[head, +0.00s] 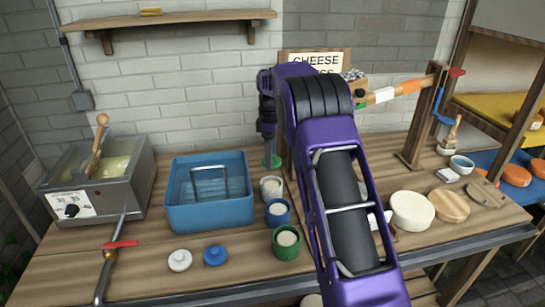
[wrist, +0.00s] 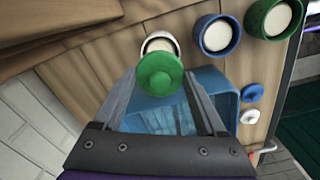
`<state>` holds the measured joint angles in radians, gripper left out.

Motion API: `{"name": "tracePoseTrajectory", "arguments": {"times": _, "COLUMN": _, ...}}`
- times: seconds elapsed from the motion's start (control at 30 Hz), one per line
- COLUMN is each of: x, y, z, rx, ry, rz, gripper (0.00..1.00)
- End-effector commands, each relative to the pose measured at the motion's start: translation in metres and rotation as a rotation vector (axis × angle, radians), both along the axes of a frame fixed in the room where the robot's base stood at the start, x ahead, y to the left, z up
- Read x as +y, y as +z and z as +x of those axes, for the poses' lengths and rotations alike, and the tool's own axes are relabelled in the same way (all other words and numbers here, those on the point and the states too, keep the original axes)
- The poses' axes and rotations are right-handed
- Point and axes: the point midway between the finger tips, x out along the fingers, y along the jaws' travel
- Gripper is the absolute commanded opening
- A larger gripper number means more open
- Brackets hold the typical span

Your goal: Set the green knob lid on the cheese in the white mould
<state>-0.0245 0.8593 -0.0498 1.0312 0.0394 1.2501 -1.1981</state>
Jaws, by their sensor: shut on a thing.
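My gripper (head: 268,140) is shut on the green knob lid (head: 272,161), which hangs level above the bench behind the moulds. In the wrist view the lid (wrist: 160,72) sits between the fingertips and covers the near part of the white mould (wrist: 143,46). The white mould (head: 271,194) stands upright on the bench, apart from the lid, with pale cheese (wrist: 160,43) inside. A blue mould (head: 278,219) and a green mould (head: 286,250), each with cheese, stand in front of it.
A blue tub (head: 208,215) stands just left of the white mould. A white lid (head: 180,260) and a blue lid (head: 215,255) lie at the bench's front. Cheese rounds (head: 412,211), boards and the wooden press post (head: 420,120) are on the right.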

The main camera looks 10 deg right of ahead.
Motion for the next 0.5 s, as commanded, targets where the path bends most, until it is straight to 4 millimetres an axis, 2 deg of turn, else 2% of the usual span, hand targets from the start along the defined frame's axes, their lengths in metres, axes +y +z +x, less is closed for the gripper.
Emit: {"name": "tracePoseTrajectory", "arguments": {"times": 0.5, "x": 0.001, "y": -0.039, "z": 0.000, "rx": 0.001, "ry": 0.001, "rz": 0.000, "gripper": 0.21}}
